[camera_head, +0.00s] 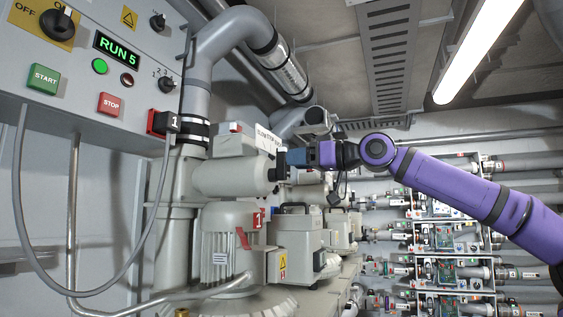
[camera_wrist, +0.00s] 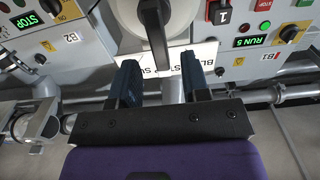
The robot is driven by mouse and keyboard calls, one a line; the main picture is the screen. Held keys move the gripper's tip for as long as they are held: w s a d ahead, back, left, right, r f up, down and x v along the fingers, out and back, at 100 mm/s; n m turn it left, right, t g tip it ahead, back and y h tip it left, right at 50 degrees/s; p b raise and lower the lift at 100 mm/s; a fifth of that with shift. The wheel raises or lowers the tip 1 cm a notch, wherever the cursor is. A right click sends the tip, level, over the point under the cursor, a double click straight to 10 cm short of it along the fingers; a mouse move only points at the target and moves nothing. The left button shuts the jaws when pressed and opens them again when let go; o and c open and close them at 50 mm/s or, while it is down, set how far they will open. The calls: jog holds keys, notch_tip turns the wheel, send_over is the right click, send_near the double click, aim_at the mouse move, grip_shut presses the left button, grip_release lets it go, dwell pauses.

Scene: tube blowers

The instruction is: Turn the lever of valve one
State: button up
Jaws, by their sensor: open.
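The grey valve body (camera_head: 232,174) stands below a large bent pipe, next to a red and black tag (camera_head: 163,122) marked 1. The tag also shows in the wrist view (camera_wrist: 222,14). My gripper (camera_head: 284,158) is at the right side of the valve body, reaching in from the right. In the wrist view, my open gripper (camera_wrist: 160,68) has a finger on each side of a black lever (camera_wrist: 154,28). The lever's near end lies between the fingertips, with gaps showing on both sides. In the head view my gripper partly hides the lever.
A control panel (camera_head: 70,60) reading RUN 5, with green START and red STOP buttons, is at the left. A white lettered sign (camera_wrist: 202,58) lies behind the fingers. A grey motor (camera_head: 228,243) stands below the valve. Pipe racks (camera_head: 450,240) fill the back right.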

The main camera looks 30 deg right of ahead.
aim_at(282, 160)
jog(key=shift+x, duration=2.25)
grip_shut()
